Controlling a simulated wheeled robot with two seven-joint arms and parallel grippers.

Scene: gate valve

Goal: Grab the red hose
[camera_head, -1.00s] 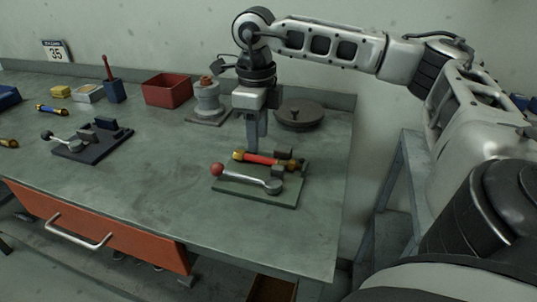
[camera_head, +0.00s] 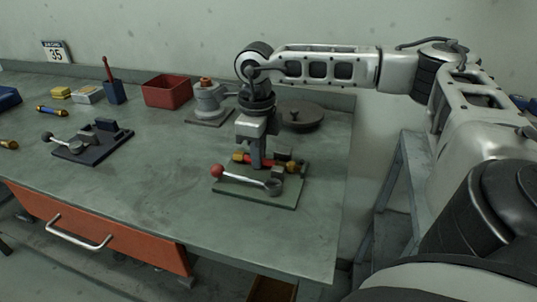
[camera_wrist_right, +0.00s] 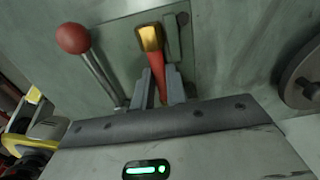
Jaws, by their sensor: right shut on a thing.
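The red hose (camera_head: 272,164) lies on the green clamp plate (camera_head: 290,198) near the table's right front. Its gold end fitting (camera_wrist_right: 150,38) shows in the right wrist view. My right gripper (camera_head: 257,164) points down and is shut on the hose's red part (camera_wrist_right: 157,70); its fingers (camera_wrist_right: 158,88) stand on either side of it. The hose still lies low at the plate; I cannot tell if it touches. A lever with a red ball knob (camera_head: 217,171) is on the same plate, in front of the hose. My left gripper is not in view.
A second, dark clamp plate (camera_head: 92,149) sits at the left. A grey valve (camera_head: 208,103), a dark round disc (camera_head: 300,115) and a red bin (camera_head: 167,91) stand behind. The table's front middle is clear.

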